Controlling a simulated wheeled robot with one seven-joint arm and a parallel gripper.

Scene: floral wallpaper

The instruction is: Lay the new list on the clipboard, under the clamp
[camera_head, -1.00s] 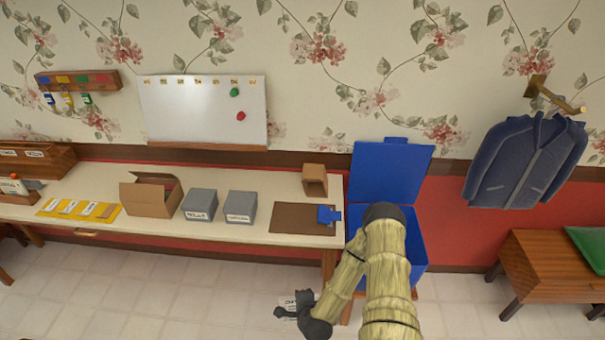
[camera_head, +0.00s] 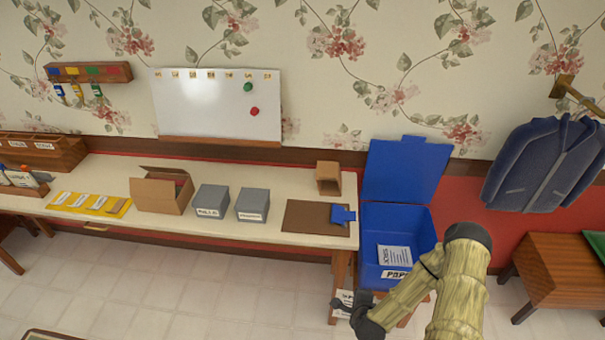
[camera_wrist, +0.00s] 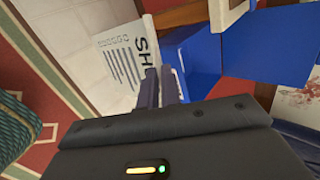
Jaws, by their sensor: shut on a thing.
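The clipboard is a brown board (camera_head: 303,216) lying flat near the right end of the long table. Its blue clamp (camera_head: 343,214) is at the board's right edge; I cannot tell whether it is raised. My gripper (camera_head: 362,311) is below and in front of the table's right end. It is shut on a white printed list (camera_head: 343,300), which hangs at the fingertips, apart from the clipboard. In the wrist view the fingers (camera_wrist: 160,84) hold the list (camera_wrist: 119,55) by its edge; large letters "SH" show and the fingers cover part of it.
An open blue paper bin (camera_head: 421,222) stands right of the table, with a printed sheet (camera_head: 393,256) in it. A small wooden holder (camera_head: 328,177) stands behind the clipboard. Grey boxes (camera_head: 252,205) stand left of it. A stool (camera_head: 545,262) is at the right.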

